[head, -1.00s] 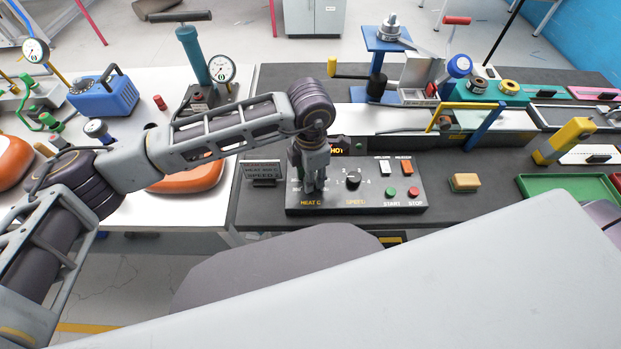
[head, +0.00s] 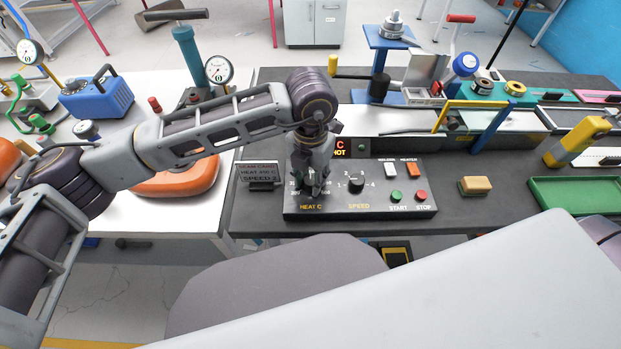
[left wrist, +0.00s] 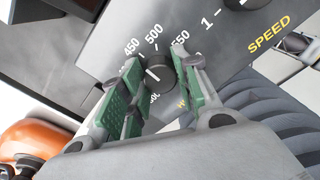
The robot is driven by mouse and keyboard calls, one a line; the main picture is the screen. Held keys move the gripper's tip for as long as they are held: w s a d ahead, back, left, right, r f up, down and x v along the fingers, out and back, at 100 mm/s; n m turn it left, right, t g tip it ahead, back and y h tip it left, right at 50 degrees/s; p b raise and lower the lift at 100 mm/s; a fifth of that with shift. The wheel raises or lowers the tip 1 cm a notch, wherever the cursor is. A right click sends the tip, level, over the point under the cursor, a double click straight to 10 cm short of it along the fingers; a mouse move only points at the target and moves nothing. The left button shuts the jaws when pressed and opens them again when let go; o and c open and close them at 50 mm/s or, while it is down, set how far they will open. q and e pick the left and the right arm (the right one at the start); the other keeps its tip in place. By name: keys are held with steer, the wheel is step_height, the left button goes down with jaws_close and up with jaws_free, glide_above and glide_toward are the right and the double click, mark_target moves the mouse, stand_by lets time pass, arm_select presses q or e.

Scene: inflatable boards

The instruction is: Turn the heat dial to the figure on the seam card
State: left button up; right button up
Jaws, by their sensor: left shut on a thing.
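The heat dial (left wrist: 158,72) is a black round knob on the dark control panel (head: 375,207), beside the "HEAT C" label. Printed figures including 450, 500 and 550 ring it in the left wrist view. My left gripper (head: 316,192) points down at the panel and is shut on the dial. Its green-padded fingers (left wrist: 152,82) lie on either side of the knob. In the head view the gripper hides the dial. The seam card (head: 261,174) stands left of the panel, with a heat line and a speed line; its heat figure is too small to read surely. My right gripper is not in view.
Right of the heat dial sit the speed knob (head: 356,182), two rocker switches, a green start button (head: 396,196) and a red stop button (head: 421,195). A lit display (head: 345,147) stands behind.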

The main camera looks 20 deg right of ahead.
arm_select(q)
steer(key=shift+r, duration=0.1)
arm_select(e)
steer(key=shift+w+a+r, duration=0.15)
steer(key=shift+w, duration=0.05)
arm_select(q)
steer(key=o, duration=1)
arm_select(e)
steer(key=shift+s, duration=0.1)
arm_select(q)
steer(key=shift+r, duration=0.1)
steer(key=shift+r, duration=5.85)
steer(key=shift+r, duration=0.1)
step_height(320, 180, up, 18)
steer(key=p, duration=1.8)
glide_above(311, 180)
steer(key=shift+w+r+p, duration=0.1)
steer(key=shift+r+p, duration=1.4)
steer(key=shift+p, duration=0.1)
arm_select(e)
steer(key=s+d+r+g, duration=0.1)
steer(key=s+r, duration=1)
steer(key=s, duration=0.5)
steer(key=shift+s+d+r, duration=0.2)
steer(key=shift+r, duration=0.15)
